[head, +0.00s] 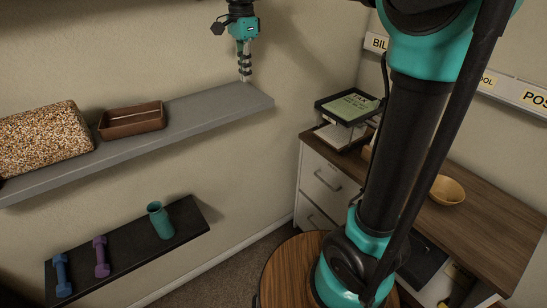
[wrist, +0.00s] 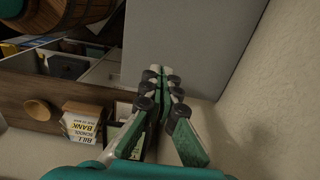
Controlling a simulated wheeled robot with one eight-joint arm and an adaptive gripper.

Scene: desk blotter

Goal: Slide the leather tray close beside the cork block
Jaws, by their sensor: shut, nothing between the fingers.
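The brown leather tray (head: 133,127) lies on the grey wall shelf. The speckled cork block (head: 42,138) is on the same shelf, just left of the tray. Only a narrow gap shows between them; whether they touch is hard to tell. My gripper (head: 245,77) points down over the right end of the shelf, well to the right of the tray, with its fingers together and empty. In the wrist view my gripper (wrist: 157,74) shows closed fingers in front of the grey shelf. The tray and block are not in the wrist view.
The grey shelf (head: 215,110) is bare between tray and right end. A lower dark shelf (head: 128,254) holds two dumbbells and a teal cup (head: 160,220). A wooden desk (head: 480,225) with a yellow bowl (head: 447,190) and a paper tray (head: 349,105) stands at the right.

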